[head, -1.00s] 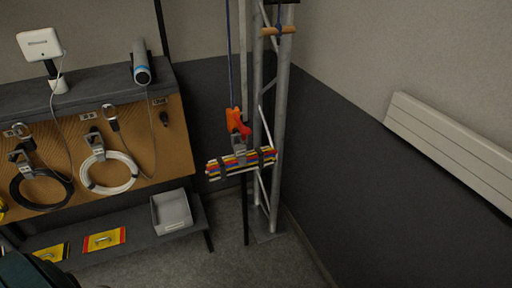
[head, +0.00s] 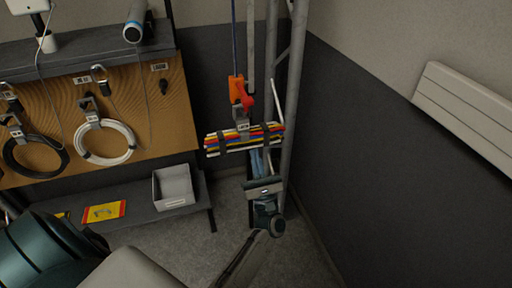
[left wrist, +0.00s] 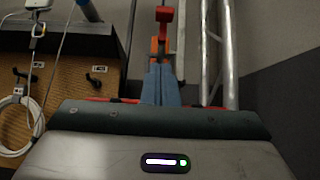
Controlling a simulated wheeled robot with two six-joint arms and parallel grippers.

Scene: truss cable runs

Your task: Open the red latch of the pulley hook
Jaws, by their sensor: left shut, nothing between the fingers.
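The pulley hook (head: 237,88) is orange and hangs on a blue rope beside the truss. Its red latch (head: 248,97) sticks out on the right side. A striped cable bundle (head: 215,144) hangs level below the hook from a grey clamp (head: 241,119). My left gripper (head: 259,158) points up just below the bundle, its blue fingers shut and empty. In the left wrist view the shut fingers (left wrist: 161,80) point up toward the orange hook (left wrist: 154,46) and red latch (left wrist: 164,14). The fingers appear apart from the latch. My right gripper is not in view.
The metal truss (head: 292,90) stands just right of the hook. A wooden board (head: 150,110) with coiled cables (head: 103,142) is at left. A grey bin (head: 174,188) sits on the low shelf. A white radiator (head: 468,110) is on the right wall.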

